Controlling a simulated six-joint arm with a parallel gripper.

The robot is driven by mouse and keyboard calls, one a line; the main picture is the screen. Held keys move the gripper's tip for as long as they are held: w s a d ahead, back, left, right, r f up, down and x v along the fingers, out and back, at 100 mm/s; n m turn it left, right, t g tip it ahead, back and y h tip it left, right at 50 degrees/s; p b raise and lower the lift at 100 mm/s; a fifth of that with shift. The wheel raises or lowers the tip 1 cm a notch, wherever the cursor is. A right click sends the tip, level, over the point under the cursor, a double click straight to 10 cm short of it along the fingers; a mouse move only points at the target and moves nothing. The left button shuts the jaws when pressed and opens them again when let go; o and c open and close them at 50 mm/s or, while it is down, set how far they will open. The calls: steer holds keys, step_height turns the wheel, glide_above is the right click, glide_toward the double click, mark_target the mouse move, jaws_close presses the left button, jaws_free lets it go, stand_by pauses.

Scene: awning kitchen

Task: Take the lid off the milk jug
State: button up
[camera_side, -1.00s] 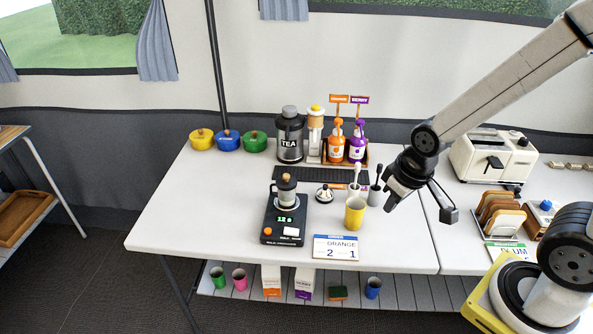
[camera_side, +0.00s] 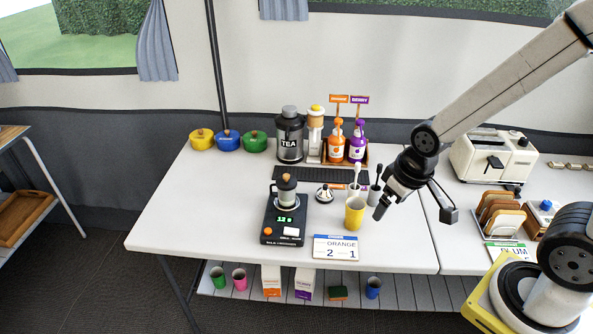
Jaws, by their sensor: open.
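A small metal jug (camera_side: 286,193) with a brown knob on top stands upright on a black scale (camera_side: 272,229). I cannot tell for sure that it is the milk jug. My gripper (camera_side: 381,210) is open and empty, pointing down and left, right of the yellow cup (camera_side: 355,212) and well right of the jug. Its fingers are small and dark in this view.
Two upright tools (camera_side: 374,190) stand behind the yellow cup, close to my gripper. An order card (camera_side: 335,248) lies at the front. The table's left part is clear.

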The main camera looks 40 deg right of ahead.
steer(key=g, duration=0.1)
glide_above(287, 175)
steer(key=s, duration=0.1)
steer(key=shift+a+f, duration=0.15)
steer(key=shift+f, duration=3)
steer(key=shift+w+f, duration=0.1)
steer(key=shift+f, duration=1.15)
steer(key=shift+f, duration=0.1)
steer(key=shift+w+f, duration=0.2)
steer(key=shift+f, duration=1.05)
steer(key=shift+w+f, duration=0.2)
steer(key=shift+f, duration=1.05)
steer(key=shift+c, duration=0.2)
